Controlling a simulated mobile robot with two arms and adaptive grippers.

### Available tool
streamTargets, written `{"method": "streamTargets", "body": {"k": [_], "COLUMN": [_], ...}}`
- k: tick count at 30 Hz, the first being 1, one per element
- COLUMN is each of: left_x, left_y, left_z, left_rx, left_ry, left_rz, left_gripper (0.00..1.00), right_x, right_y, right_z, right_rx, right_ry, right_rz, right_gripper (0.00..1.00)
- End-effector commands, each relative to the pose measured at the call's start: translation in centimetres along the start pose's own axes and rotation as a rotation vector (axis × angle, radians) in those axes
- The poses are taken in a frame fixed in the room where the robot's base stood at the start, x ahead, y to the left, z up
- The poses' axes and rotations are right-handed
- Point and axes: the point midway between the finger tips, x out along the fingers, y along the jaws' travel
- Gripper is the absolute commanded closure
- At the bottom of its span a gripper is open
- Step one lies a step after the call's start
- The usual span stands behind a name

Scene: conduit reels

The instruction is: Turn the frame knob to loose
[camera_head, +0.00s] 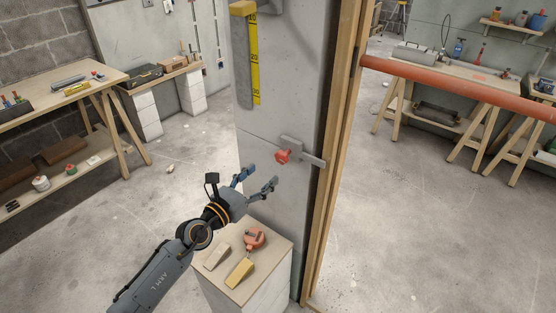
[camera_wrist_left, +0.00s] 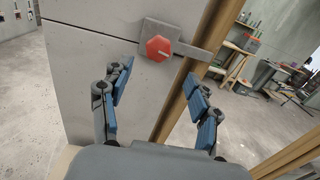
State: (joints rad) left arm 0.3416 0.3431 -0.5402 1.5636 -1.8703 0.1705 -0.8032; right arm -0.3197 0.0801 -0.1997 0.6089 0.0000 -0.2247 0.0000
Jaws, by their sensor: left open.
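The frame knob (camera_head: 283,156) is a red knob on a grey metal bracket (camera_head: 312,160) fixed to the concrete pillar beside the wooden frame. In the left wrist view the knob (camera_wrist_left: 158,48) looks hexagonal, with a pale line on its face pointing to the right. My left gripper (camera_head: 262,179) is open and empty, lower and to the left of the knob in the head view. In the left wrist view its blue-padded fingers (camera_wrist_left: 160,84) stand apart below the knob, not touching it. My right gripper is in neither view.
A small stand (camera_head: 214,275) below my left gripper holds a red tool (camera_head: 255,238) and two wedges. A long orange pipe (camera_head: 460,83) crosses at the right. The wooden post (camera_head: 334,145) stands close beside the knob. Workbenches stand at both sides.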

Motion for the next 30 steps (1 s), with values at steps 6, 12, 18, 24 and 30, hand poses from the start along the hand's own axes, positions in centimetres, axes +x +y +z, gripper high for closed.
{"method": "streamTargets", "body": {"k": [6, 12, 18, 24, 30], "left_x": [4.8, 7.4, 8.3, 8.3, 8.3], "left_y": [0.0, 0.1, 0.0, 0.0, 0.0], "left_z": [-0.1, -0.2, 0.0, 0.0, 0.0], "left_rx": [-0.001, -0.002, -0.002, -0.003, -0.003], "left_ry": [-0.003, -0.001, -0.001, -0.001, 0.000], "left_rz": [0.001, 0.001, 0.001, 0.001, 0.001], "left_gripper": [0.38, 0.38, 0.38, 0.38, 0.73], "right_x": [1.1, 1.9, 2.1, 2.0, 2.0], "right_y": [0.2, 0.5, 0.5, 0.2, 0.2], "right_z": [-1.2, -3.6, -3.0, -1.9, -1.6], "right_rx": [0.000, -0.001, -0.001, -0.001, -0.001], "right_ry": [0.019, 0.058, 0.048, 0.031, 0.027], "right_rz": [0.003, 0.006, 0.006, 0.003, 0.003], "right_gripper": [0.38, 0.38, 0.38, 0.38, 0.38]}}
